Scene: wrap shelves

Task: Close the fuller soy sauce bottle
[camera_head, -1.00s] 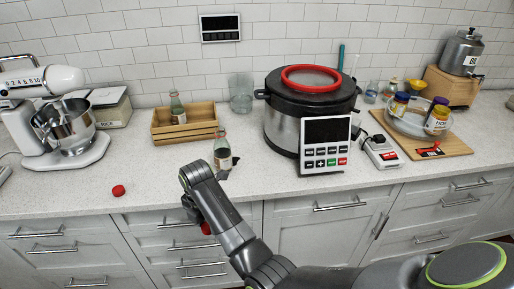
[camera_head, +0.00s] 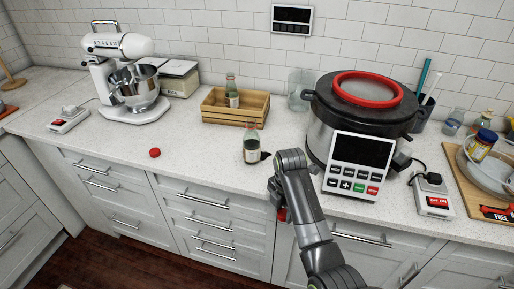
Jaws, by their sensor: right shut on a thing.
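One glass bottle (camera_head: 251,146) with a pale label stands upright near the counter's front edge. A second similar bottle (camera_head: 231,88) stands upright in the wooden crate (camera_head: 222,116), its lower part hidden. I cannot tell surely which is fuller. A red cap (camera_head: 154,153) lies on the counter left of the front bottle. My right gripper (camera_head: 278,205) is in front of the counter edge, right of and below the front bottle, apart from it. It is shut on a small red thing (camera_head: 283,214), seemingly another cap, mostly hidden. My left gripper is not in view.
A large cooker (camera_head: 350,125) with a red ring stands just right of my right arm. A stand mixer (camera_head: 130,75) is at the left and a glass (camera_head: 299,88) is behind. The counter around the red cap is clear.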

